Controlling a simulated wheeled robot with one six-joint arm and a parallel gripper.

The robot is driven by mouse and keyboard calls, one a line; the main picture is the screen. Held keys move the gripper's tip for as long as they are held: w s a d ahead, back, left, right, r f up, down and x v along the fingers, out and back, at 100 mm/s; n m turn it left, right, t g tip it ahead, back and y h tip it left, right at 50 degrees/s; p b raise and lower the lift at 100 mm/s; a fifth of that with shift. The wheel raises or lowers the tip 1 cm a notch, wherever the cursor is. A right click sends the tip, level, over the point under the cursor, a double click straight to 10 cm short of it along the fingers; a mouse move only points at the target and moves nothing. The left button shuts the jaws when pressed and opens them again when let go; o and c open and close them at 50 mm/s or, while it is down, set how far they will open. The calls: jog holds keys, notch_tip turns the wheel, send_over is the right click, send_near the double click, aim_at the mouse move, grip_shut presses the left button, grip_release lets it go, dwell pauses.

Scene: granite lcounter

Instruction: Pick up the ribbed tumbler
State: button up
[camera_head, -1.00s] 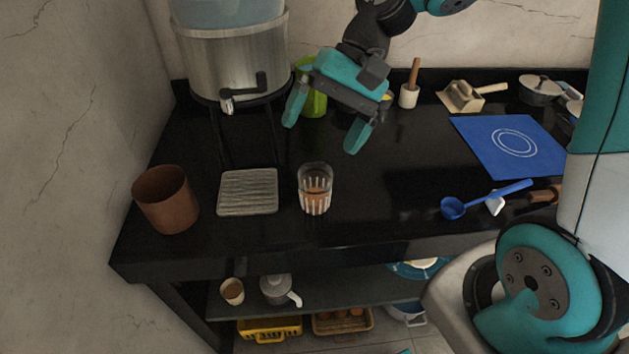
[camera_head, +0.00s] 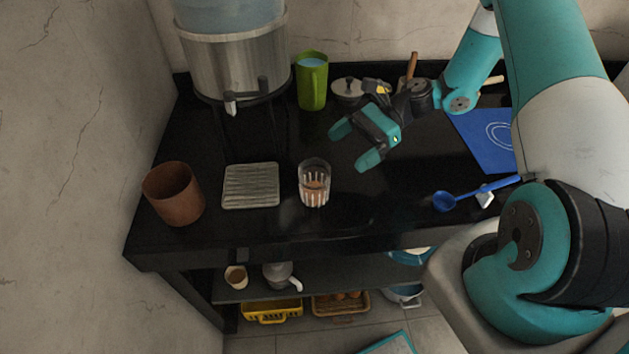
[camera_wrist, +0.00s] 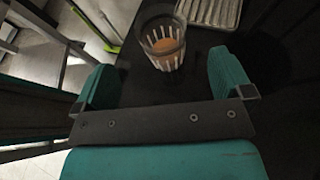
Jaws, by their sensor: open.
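The ribbed tumbler (camera_head: 314,184) is a clear glass with pale vertical ribs. It stands upright on the black counter, near the front edge, just right of a ribbed tray. My gripper (camera_head: 352,148) is open and empty, up and to the right of the tumbler in the head view, with its fingers pointing left toward it. In the wrist view the tumbler (camera_wrist: 163,45) shows ahead of my gripper (camera_wrist: 165,85), between the lines of the two fingers and apart from both.
The ribbed tray (camera_head: 250,186) lies left of the tumbler, with a brown pot (camera_head: 173,194) beyond it. A green pitcher (camera_head: 312,82) and a metal water dispenser (camera_head: 232,60) stand behind. A blue ladle (camera_head: 470,195) lies to the right.

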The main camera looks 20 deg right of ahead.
aim_at(303, 182)
jog(key=p+x, duration=0.1)
jog(key=x, duration=0.3)
jog(key=p+x, duration=0.2)
jog(key=x, duration=0.3)
jog(key=shift+a+f, duration=0.2)
jog(key=shift+f, duration=0.15)
jog(key=shift+c, duration=0.5)
jog(key=c, duration=0.9)
